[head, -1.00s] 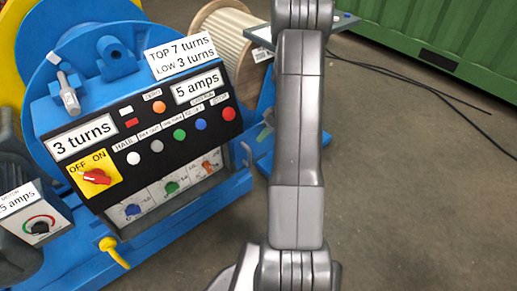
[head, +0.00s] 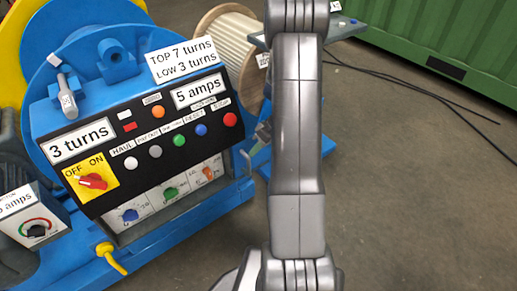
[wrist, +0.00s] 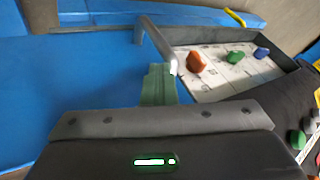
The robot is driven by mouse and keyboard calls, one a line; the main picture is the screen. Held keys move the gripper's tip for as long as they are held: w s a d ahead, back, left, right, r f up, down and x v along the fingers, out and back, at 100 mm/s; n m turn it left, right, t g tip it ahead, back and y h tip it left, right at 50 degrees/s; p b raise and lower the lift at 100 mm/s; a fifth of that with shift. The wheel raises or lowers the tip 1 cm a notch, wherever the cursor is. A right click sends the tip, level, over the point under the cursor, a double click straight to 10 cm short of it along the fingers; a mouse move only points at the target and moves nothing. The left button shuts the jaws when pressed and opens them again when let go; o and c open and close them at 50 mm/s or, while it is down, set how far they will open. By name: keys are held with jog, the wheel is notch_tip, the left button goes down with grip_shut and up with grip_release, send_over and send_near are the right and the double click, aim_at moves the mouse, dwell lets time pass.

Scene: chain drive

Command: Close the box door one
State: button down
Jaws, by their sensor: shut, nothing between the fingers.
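The box (head: 168,196) is set low in the blue machine's front, and its white panel with blue, green and orange knobs is uncovered. It also shows in the wrist view (wrist: 222,68). A thin grey piece (wrist: 156,40) along the box's near side in the wrist view looks like its door, seen nearly edge-on and standing open; it also shows at the box's right end in the head view (head: 246,158). My gripper (wrist: 160,78) is shut and empty, its greenish fingertips close beside this piece. I cannot tell whether they touch. In the head view my arm mostly hides the gripper.
The black control panel (head: 150,130) with buttons and a red switch lies above the box. A yellow hooked piece (head: 111,258) sticks out below. A wooden cable reel (head: 225,40) and a green container (head: 450,35) stand behind.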

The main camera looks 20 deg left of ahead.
jog(key=s+a+b, duration=0.2)
jog(key=s+a, duration=0.7)
jog(key=s, duration=0.3)
jog(key=s+a+b, duration=0.2)
jog(key=s+a, duration=0.7)
jog(key=s, duration=0.4)
jog(key=s+a+b, duration=0.2)
jog(key=s+a, duration=0.7)
jog(key=s, duration=0.4)
jog(key=shift+a, duration=0.3)
jog(key=shift+r, duration=0.1)
